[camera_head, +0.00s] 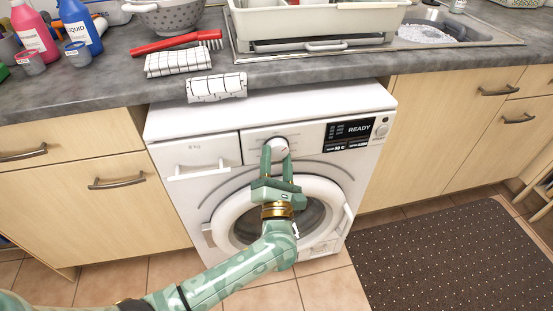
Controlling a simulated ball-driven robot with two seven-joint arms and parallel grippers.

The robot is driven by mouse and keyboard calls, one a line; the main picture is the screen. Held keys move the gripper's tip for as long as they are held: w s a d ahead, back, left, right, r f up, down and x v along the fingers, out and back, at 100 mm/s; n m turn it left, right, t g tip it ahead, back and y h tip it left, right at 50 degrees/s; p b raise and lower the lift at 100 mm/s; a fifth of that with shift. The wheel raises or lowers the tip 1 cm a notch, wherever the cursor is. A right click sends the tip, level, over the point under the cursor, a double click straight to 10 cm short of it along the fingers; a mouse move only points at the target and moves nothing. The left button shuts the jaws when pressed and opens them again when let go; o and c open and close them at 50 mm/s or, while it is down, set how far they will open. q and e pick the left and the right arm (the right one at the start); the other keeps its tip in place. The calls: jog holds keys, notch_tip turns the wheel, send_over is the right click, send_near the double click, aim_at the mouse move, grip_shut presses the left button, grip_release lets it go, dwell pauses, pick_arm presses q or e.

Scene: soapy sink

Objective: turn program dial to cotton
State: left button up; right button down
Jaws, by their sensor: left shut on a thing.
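A white washing machine (310,104) stands under the worktop between wooden cabinets. Its program dial (278,144) is a round knob at the upper middle of the front panel. My left gripper (277,150) reaches up from below with its two green fingers on either side of the dial, shut on it. The fingers hide the dial's sides and part of the markings around it. The display (349,132) to the right of the dial reads READY. The round door (222,222) below is closed and partly behind my left arm. My right gripper is not in view.
A checked cloth (217,87) hangs over the worktop edge above the machine. A dark mat (450,255) lies on the floor at the right.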

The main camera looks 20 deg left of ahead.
pick_arm(q)
jog(key=shift+d+f, duration=0.1)
jog(key=o, duration=1)
jog(key=p+v, duration=0.2)
jog(key=v, duration=1.4)
jog(key=shift+s, duration=0.25)
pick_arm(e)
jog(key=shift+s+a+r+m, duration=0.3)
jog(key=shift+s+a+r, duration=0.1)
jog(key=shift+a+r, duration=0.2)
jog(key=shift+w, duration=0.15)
